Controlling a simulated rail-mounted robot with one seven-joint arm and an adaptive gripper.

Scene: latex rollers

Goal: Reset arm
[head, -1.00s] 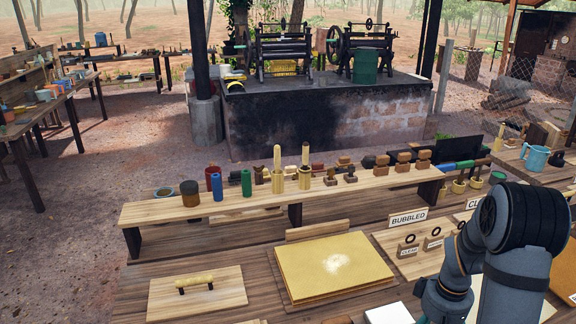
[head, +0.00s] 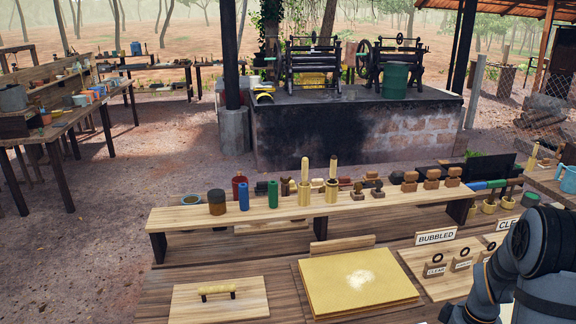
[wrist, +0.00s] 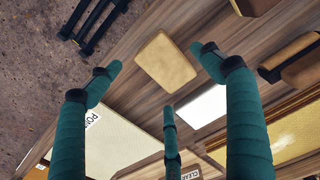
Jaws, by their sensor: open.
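My gripper (wrist: 156,62) shows in the wrist view with its teal fingers spread wide apart and nothing between them. Its fingertips are above the wooden bench (wrist: 135,82). A tan rectangular block (wrist: 165,62) lies on the bench beyond the fingertips, and a white flat piece (wrist: 203,107) lies beside it. In the head view my dark grey arm is at the lower right edge, and the gripper itself is out of that picture.
A yellow sheet (head: 350,290) with a pale powdery patch lies on the front bench, beside a handled board (head: 245,297). Behind them a raised shelf (head: 340,212) holds bottles, brushes and stamps. A "BUBBLED" sign (head: 436,237) stands at right. Roller machines (head: 312,62) stand farther back.

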